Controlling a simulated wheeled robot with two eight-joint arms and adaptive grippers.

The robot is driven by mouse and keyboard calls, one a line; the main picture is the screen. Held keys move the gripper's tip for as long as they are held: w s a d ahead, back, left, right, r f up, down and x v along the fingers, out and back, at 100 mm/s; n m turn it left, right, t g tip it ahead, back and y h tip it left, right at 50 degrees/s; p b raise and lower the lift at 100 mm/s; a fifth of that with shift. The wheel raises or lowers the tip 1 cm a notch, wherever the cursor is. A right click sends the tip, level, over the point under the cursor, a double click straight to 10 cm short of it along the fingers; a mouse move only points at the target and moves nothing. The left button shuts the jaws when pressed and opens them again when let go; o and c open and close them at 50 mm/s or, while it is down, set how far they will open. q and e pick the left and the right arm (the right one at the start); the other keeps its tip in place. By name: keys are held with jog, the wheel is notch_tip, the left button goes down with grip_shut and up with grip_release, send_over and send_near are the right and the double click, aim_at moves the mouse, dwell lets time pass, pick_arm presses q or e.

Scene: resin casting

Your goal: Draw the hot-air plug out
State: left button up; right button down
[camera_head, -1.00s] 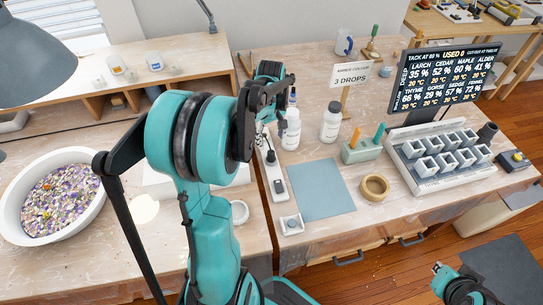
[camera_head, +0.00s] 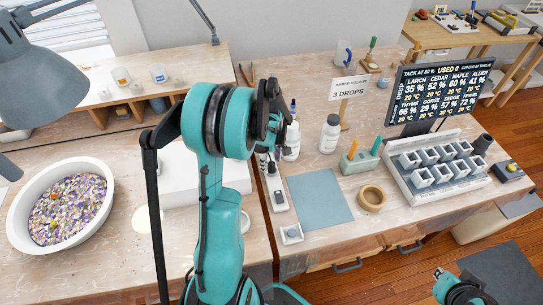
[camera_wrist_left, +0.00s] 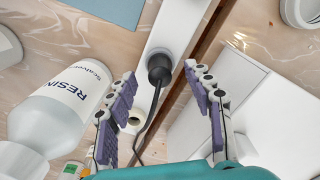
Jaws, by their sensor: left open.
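The hot-air plug (camera_wrist_left: 159,66) is black and sits in a white power strip (camera_wrist_left: 178,28), its dark cable running back between my fingers in the left wrist view. In the head view the plug (camera_head: 272,169) shows small near the back of the strip (camera_head: 281,204), just below my left gripper (camera_head: 266,156). In the left wrist view my left gripper (camera_wrist_left: 160,70) is open, with one purple-padded finger on each side of the plug and gaps to both. My right gripper (camera_head: 438,272) is at the lower right, away from the strip; its finger state is unclear.
A resin bottle (camera_wrist_left: 62,105) stands close beside one left finger. In the head view, a second white bottle (camera_head: 329,134), a blue mat (camera_head: 320,199) and a tape roll (camera_head: 372,198) are to the right. A bowl of chips (camera_head: 20,222) is at left.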

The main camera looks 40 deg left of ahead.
aim_at(271, 163)
pick_arm(q)
jog(key=shift+f, duration=1.1)
jog(key=shift+c, duration=0.3)
grip_shut()
jog(key=shift+r, duration=0.1)
jog(key=shift+r, duration=0.65)
jog(key=shift+r+p, duration=1.65)
jog(key=shift+r, duration=0.45)
